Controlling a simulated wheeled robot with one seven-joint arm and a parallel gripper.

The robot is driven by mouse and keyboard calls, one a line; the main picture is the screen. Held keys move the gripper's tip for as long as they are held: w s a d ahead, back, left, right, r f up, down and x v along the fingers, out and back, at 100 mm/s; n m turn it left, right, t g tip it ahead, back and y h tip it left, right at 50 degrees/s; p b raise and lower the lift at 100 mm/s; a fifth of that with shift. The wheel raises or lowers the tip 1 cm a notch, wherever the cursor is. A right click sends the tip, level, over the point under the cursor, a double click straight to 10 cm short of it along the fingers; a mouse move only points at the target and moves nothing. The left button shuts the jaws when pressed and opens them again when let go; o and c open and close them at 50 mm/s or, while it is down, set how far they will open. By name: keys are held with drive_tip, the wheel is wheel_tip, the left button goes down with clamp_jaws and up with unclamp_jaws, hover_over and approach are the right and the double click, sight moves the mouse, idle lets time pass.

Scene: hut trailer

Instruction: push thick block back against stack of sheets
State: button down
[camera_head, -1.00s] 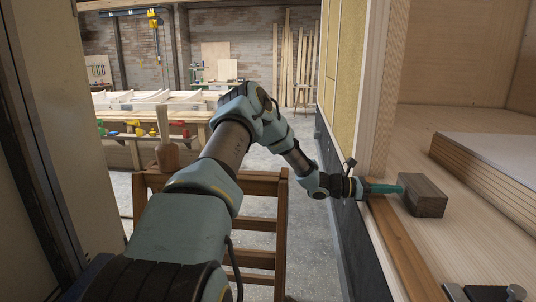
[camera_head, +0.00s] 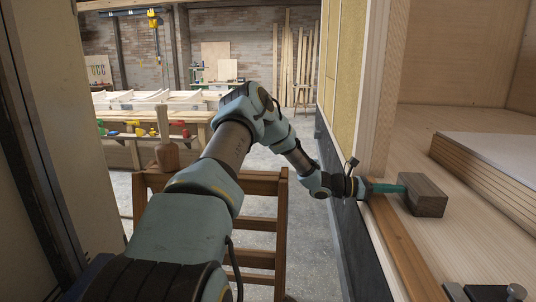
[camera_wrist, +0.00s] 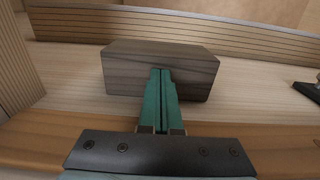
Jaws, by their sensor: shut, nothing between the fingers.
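The thick block (camera_head: 425,196) is dark grey-brown wood and lies on the pale wooden floor of the trailer. In the wrist view the block (camera_wrist: 125,72) sits straight ahead with its long face toward me. My gripper (camera_head: 402,188) is shut with nothing between its fingers. Its green fingertips (camera_wrist: 160,72) meet the near face of the block, and they appear to touch it. The stack of sheets (camera_head: 485,178) lies beyond the block, with a white top and layered brown edges.
A brown wooden sill (camera_head: 395,245) runs along the near edge of the floor, under my gripper. A dark metal fitting (camera_head: 485,293) lies at the lower right. A ribbed wooden piece (camera_wrist: 15,60) stands at the left in the wrist view.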

drive_tip(key=shift+w+a+r+p, duration=0.15)
drive_tip(key=shift+a+r+p, duration=0.35)
drive_tip(key=shift+a, duration=0.65)
drive_tip(key=shift+w+a+r+p, duration=0.1)
drive_tip(key=shift+a+r+p, duration=0.4)
drive_tip(key=shift+a, duration=0.65)
drive_tip(key=shift+w+a+r+p, duration=0.15)
drive_tip(key=shift+a+r+p, duration=0.35)
drive_tip(key=shift+a, duration=0.65)
drive_tip(key=s+a+f+m+g+y, duration=0.2)
drive_tip(key=s+a+f+m+y, duration=0.1)
drive_tip(key=s+a+m+y, duration=0.7)
drive_tip(key=s+a+r+m+t+y, duration=0.2)
drive_tip(key=s+a, duration=0.1)
drive_tip(key=a, duration=0.6)
drive_tip(key=s+a+r+m+t+y, duration=0.2)
drive_tip(key=s+a+m+y, duration=0.1)
drive_tip(key=a, duration=0.7)
drive_tip(key=s+a+r+m+t+y, duration=0.1)
drive_tip(key=s+a, duration=0.3)
drive_tip(key=a, duration=0.5)
drive_tip(key=shift+s+a+r+m+t+y, duration=0.2)
drive_tip(key=shift+r+m+t+y, duration=0.25)
drive_tip(key=shift+m+y, duration=0.4)
